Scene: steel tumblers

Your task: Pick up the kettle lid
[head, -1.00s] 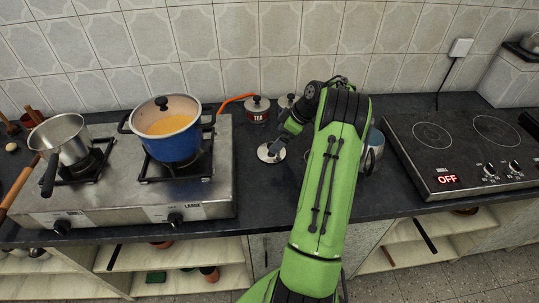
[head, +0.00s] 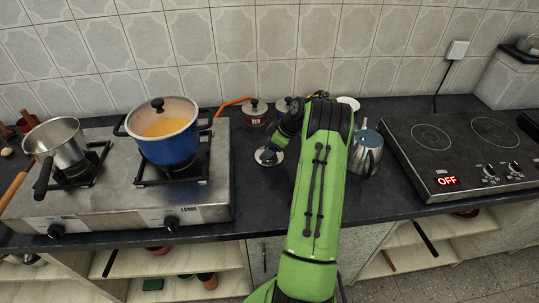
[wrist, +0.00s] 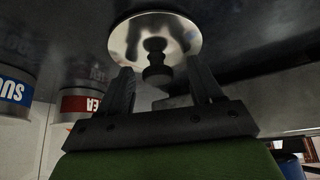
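The kettle lid (head: 264,158), a shiny steel disc with a dark knob, lies on the dark counter right of the gas stove. It also shows in the wrist view (wrist: 135,38), its knob (wrist: 156,75) pointing towards my gripper. My gripper (wrist: 160,80) is open, with one finger on each side of the knob and dark gaps between. I cannot tell whether either finger touches it. In the head view my gripper (head: 277,147) is at the lid's right edge, partly hidden by my arm. The steel kettle (head: 368,158), without a lid, stands right of my arm.
A tea canister (head: 254,113) and another canister (head: 282,104) stand behind the lid, near the wall. A blue pot (head: 170,146) and a steel saucepan (head: 62,143) sit on the gas stove (head: 110,203). A white bowl (head: 349,103) and an induction hob (head: 460,155) are to the right.

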